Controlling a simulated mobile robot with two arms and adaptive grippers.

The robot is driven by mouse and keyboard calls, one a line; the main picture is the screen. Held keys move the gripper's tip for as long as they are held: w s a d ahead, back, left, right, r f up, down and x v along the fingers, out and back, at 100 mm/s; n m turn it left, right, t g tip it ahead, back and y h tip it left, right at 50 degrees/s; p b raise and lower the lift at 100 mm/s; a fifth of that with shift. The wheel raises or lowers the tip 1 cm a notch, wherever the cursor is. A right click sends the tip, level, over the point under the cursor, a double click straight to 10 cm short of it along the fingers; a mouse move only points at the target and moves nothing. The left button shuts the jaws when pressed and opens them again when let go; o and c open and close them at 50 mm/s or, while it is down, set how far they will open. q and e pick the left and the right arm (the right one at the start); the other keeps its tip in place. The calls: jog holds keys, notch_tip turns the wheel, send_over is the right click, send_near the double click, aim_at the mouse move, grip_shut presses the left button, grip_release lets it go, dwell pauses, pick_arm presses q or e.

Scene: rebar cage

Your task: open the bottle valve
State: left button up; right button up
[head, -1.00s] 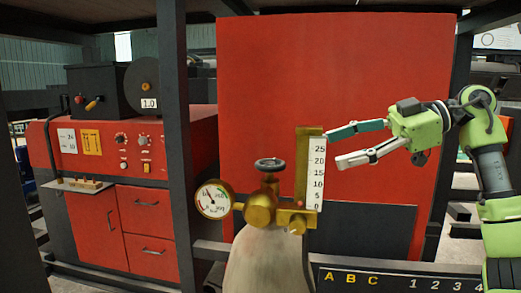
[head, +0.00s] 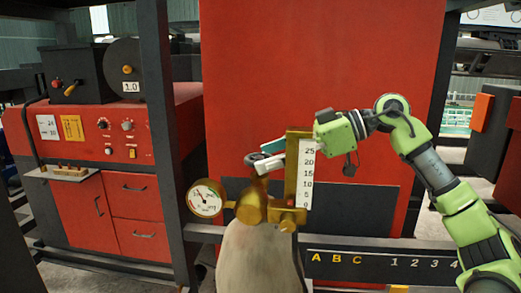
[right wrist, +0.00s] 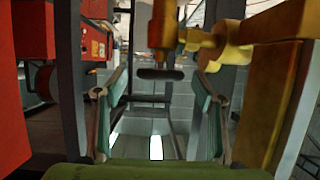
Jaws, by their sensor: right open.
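The grey bottle (head: 262,262) stands in front of the red cabinet, with a brass valve body (head: 252,203) on top. The valve's dark round handwheel (head: 256,160) sits above the brass and is partly hidden by my fingers. My right gripper (head: 268,157) reaches in from the right, behind the flow scale, its fingertips at the handwheel. In the right wrist view, the handwheel (right wrist: 160,74) appears between the two open fingers (right wrist: 160,95), with a visible gap on each side. The brass valve (right wrist: 163,30) hangs upside down there. My left gripper is not in view.
The flow scale (head: 307,172) on its brass post stands close to my right gripper. A round gauge (head: 205,198) sticks out left of the valve. A dark upright post (head: 160,130) is farther left, with a red control cabinet (head: 90,135) beyond it.

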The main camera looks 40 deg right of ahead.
jog(key=shift+x, duration=1.2)
jog(key=c, duration=1.1)
jog(key=shift+n+y, duration=0.4)
jog(key=shift+r+n+g+y, duration=0.1)
jog(key=shift+n+g+y, duration=0.2)
jog(key=shift+g, duration=0.2)
jog(key=n+g+y, duration=0.2)
jog(key=n+g, duration=0.2)
jog(key=shift+w+d, duration=0.1)
jog(key=shift+w, duration=0.05)
jog(key=shift+n+g+y, duration=0.7)
jog(key=shift+n+g, duration=1)
jog(key=shift+g, duration=0.2)
jog(key=shift+n+g, duration=0.3)
